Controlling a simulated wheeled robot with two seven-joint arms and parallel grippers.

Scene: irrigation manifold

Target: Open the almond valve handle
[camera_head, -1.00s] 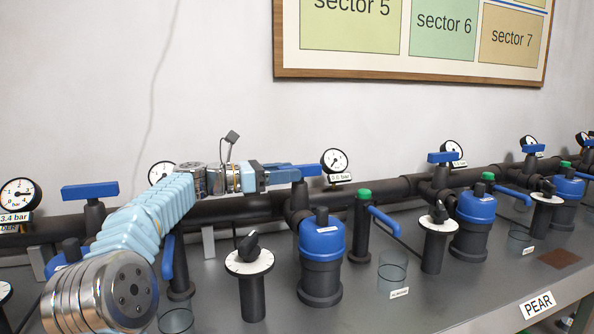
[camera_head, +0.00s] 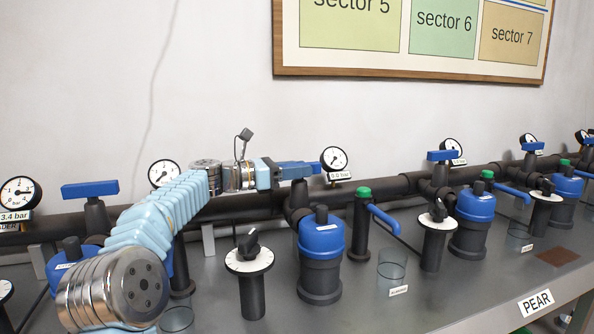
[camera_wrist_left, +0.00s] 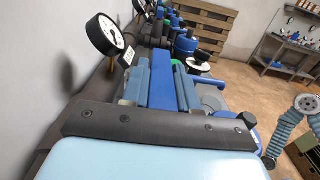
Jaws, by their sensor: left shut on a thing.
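The almond valve handle (camera_head: 312,168) is a blue lever on top of a dark valve on the pipe, above the label reading ALMOND. My left gripper (camera_head: 290,170) reaches it from the left and is shut on it. In the left wrist view the handle (camera_wrist_left: 162,82) lies between the two fingers and points away from the wrist. Part of the handle is hidden by the fingers in the head view. My right gripper is not in view.
A pressure gauge (camera_head: 334,160) stands just right of the handle. A blue-topped filter (camera_head: 321,240), a dial post (camera_head: 250,262) and a green-capped post (camera_head: 362,225) stand in front. Another blue handle (camera_head: 90,190) is at left. The wall is close behind the pipe.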

